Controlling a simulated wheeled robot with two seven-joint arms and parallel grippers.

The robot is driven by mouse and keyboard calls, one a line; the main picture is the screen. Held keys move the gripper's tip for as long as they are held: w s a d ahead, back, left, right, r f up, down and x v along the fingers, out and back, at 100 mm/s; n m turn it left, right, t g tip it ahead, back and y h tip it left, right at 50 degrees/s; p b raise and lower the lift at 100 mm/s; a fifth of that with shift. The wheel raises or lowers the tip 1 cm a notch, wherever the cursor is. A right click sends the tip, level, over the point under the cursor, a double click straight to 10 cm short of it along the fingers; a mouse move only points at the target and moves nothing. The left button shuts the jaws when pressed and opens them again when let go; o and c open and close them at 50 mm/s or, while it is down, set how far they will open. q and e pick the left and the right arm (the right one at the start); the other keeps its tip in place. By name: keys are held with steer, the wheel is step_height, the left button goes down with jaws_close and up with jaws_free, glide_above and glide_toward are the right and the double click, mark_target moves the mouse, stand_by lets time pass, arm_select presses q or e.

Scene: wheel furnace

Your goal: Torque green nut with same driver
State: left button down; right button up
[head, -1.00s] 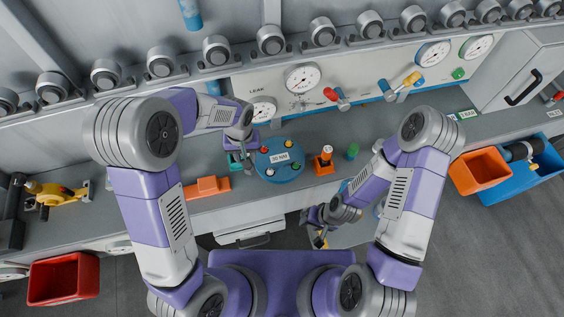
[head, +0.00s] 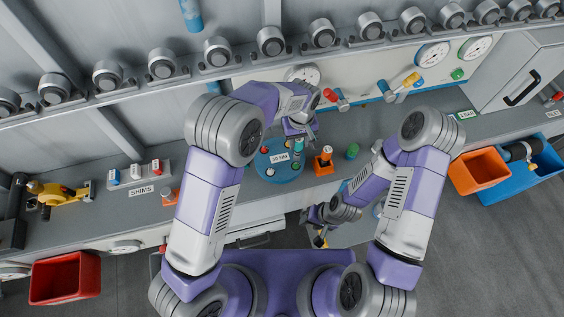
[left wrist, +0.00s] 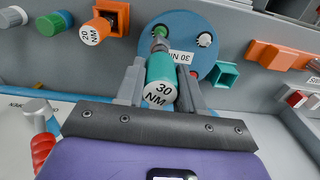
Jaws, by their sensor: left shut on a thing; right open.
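My left gripper (head: 300,140) is shut on a teal driver marked 30 NM (left wrist: 162,78); the driver also shows in the head view (head: 299,148). It is over the right part of the blue round plate (head: 262,177). In the left wrist view the driver's far end is at a small green nut (left wrist: 160,31) on the plate (left wrist: 182,20); whether they touch I cannot tell. The plate bears a 30 NM label and other nuts, partly hidden by the driver and fingers. My right gripper (head: 318,240) is open and low at the bench's front.
An orange holder (head: 324,168) with a 20 NM driver (left wrist: 96,31) stands right of the plate, a green knob-like piece (head: 352,151) beyond it. An empty teal holder (left wrist: 224,73) shows in the left wrist view. A gauge panel (head: 375,75) rises behind.

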mark_target(298, 150)
arm_select(q)
steer(key=shift+f, duration=0.1)
steer(key=shift+f+b, duration=1.2)
steer(key=shift+f, duration=0.3)
stand_by(0.6)
steer(key=shift+f+b, duration=0.6)
steer(key=shift+f, duration=0.1)
steer(key=shift+f+b, duration=0.5)
steer(key=shift+f, duration=0.1)
steer(key=c, duration=0.6)
jaws_free()
step_height(298, 150, up, 8)
steer(key=shift+f, duration=0.2)
steer(key=shift+s, duration=0.1)
